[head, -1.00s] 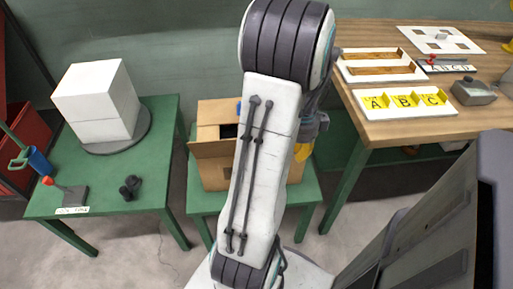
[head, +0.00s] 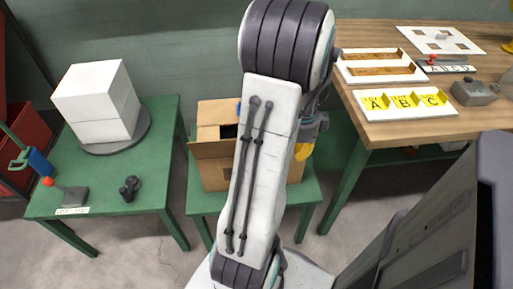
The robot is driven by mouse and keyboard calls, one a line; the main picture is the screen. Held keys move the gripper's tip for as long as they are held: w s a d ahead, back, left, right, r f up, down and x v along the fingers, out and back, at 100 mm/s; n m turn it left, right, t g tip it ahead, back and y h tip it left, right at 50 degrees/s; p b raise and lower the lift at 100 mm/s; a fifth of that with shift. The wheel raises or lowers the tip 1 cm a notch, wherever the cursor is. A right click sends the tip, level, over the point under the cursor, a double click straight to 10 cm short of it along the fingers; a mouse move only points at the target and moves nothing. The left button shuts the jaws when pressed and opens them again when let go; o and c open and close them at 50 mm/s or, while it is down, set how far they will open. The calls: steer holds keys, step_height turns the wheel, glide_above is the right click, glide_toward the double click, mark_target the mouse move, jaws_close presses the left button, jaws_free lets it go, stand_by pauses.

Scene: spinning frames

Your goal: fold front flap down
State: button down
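A brown cardboard box (head: 215,175) stands on the middle green table (head: 200,205). Its top is at least partly open, with a dark gap showing. A flap (head: 212,149) sticks out along its front left edge. My arm crosses in front of the box and hides its middle and much of its right side. My gripper's fingertips are hidden behind my arm, so I cannot see whether they touch a flap. A small yellow part shows just right of my arm near the box, and I cannot tell what it belongs to.
A white cube (head: 97,100) sits on a round grey turntable (head: 135,138) on the left green table. A lever switch (head: 68,195) and a dark knob (head: 129,188) are there too. The wooden workbench (head: 400,130) at right holds A, B, C bins (head: 402,103) and trays.

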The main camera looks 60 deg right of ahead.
steer(key=shift+w+d+r+p, duration=0.4)
steer(key=shift+w+d+p, duration=0.3)
steer(key=shift+d, duration=0.2)
steer(key=shift+w+d+r+p, duration=0.35)
steer(key=shift+w+d+p, duration=0.3)
steer(key=shift+d, duration=0.25)
steer(key=shift+w+d+r+p, duration=0.4)
steer(key=shift+w+d+p, duration=0.3)
steer(key=shift+d, duration=0.3)
steer(key=shift+w+d+f+p, duration=0.15)
steer(key=shift+w+d+p, duration=0.4)
steer(key=shift+w+d, duration=0.45)
steer(key=shift+w+d+f+p, duration=0.1)
steer(key=shift+w+d+p, duration=0.5)
steer(key=shift+d, duration=0.6)
steer(key=shift+w+d+f, duration=0.6)
steer(key=shift+d, duration=0.15)
steer(key=shift+w+d+f, duration=0.55)
steer(key=shift+d+f, duration=0.05)
steer(key=shift+d, duration=0.15)
